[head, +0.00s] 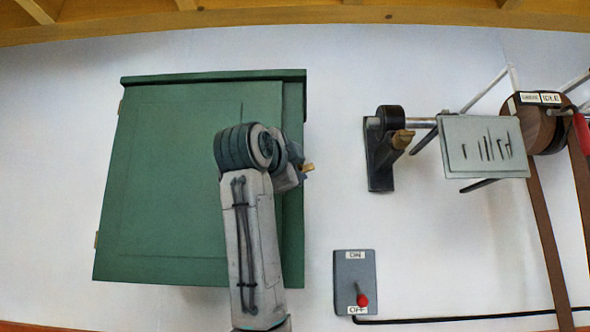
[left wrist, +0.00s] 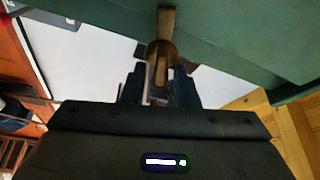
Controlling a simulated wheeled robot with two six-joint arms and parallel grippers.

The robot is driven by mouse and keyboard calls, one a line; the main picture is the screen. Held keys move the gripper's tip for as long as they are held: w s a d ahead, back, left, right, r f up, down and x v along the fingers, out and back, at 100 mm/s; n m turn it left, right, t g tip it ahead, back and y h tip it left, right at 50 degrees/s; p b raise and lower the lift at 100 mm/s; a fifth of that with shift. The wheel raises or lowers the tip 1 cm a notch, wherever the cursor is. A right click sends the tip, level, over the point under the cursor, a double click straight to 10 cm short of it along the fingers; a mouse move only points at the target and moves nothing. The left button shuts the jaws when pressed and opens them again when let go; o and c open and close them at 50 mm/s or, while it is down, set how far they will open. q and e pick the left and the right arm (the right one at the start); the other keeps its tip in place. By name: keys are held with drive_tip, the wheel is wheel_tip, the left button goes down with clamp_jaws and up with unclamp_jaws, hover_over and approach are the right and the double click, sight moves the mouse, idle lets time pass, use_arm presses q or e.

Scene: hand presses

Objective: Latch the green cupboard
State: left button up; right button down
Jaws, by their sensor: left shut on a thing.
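The green cupboard (head: 160,190) hangs on the white wall at the left of the head view, with hinges on its left side. Its door looks shut or nearly so; my arm hides part of its right edge. A brass-coloured latch piece (head: 308,167) shows at that right edge, just past my left gripper (head: 298,174). In the left wrist view the latch (left wrist: 166,24) points away from the camera along the green edge, and the fingers of my left gripper (left wrist: 160,88) are shut on its rounded near end. My right gripper is not in view.
Right of the cupboard, a dark bracket (head: 380,150) holds a shaft with a grey guard plate (head: 485,146) and a belt wheel (head: 540,125). A grey switch box (head: 355,282) with a red lever is below. Bare wall lies between cupboard and bracket.

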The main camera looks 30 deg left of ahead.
use_arm(q)
drive_tip(key=shift+d+f+m+g, duration=0.15)
drive_tip(key=shift+m+g, duration=0.25)
drive_tip(key=shift+m, duration=0.8)
clamp_jaws()
drive_tip(key=shift+d+m+h, duration=0.15)
drive_tip(key=shift+m+h, duration=0.15)
drive_tip(key=shift+m, duration=0.1)
drive_tip(key=shift+m+g, duration=0.3)
